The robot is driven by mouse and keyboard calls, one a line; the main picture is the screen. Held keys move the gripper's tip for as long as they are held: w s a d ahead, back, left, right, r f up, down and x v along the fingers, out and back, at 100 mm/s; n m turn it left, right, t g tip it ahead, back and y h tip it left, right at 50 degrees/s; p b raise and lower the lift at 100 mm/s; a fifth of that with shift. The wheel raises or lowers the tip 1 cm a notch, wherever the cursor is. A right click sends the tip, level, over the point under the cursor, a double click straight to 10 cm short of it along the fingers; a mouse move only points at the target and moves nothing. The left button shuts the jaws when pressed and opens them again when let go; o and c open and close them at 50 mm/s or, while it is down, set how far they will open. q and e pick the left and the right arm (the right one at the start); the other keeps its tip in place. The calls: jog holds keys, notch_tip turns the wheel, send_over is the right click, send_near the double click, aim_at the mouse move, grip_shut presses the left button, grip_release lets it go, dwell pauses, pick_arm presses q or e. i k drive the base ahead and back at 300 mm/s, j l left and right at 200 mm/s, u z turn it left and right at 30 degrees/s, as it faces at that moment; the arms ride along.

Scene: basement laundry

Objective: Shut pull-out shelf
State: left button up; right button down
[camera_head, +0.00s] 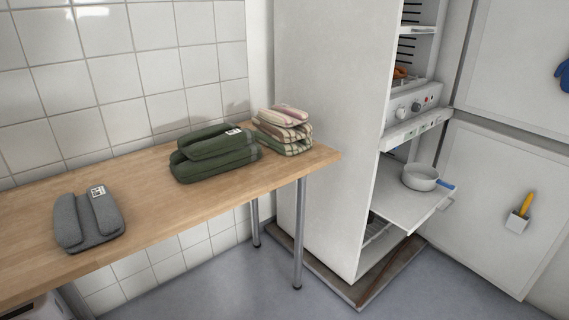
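The white pull-out shelf (402,207) sticks out of the tall white cabinet (335,120) at right, below a panel with knobs. A small handle (447,205) shows at its right front edge. A white pan (420,177) with a blue-tipped handle (446,184) stands on the shelf. Neither of my grippers is in view.
A wooden table (210,204) at left carries a grey folded towel (88,220), green folded towels (215,155) and a striped folded stack (283,132). White door panels (475,175) stand right of the cabinet; one holds a yellow-handled tool (525,204). Grey floor (250,290) is clear in front.

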aim_at(407, 208)
jog(key=i+l+u, duration=0.1)
jog(key=l+u, duration=0.25)
jog(key=i+l+u, duration=0.1)
jog(key=u, duration=0.25)
jog(key=l+u, duration=0.8)
jog(key=l, duration=1.1)
jog(key=k+l+u, duration=0.1)
jog(key=l, duration=0.25)
jog(key=k+l, duration=0.1)
jog(key=l, duration=0.3)
